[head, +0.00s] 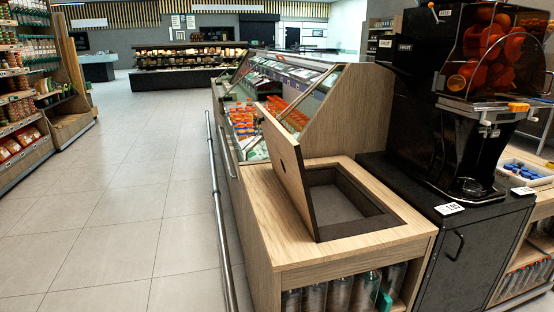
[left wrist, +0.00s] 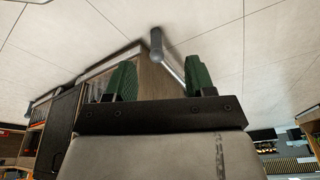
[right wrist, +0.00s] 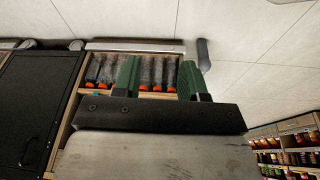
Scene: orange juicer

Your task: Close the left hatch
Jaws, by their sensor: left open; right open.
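The left hatch is a wooden lid (head: 285,165) with a dark edge. In the head view it stands open and steeply tilted along the left side of a dark-lined opening (head: 350,205) in the wooden counter. The compartment inside looks empty, though the lid hides part of it. Neither gripper shows in the head view. In the left wrist view my left gripper (left wrist: 160,82) is open, with green fingers apart and nothing between them. In the right wrist view my right gripper (right wrist: 158,80) is open and empty. Both are apart from the lid as far as I can see.
A black juicer (head: 465,100) with oranges stands on a black cabinet (head: 445,250) at the right. Bottles (head: 340,295) stand on a shelf under the counter. A metal rail (head: 218,205) runs along the counter's left side. The tiled floor (head: 130,210) at left is clear.

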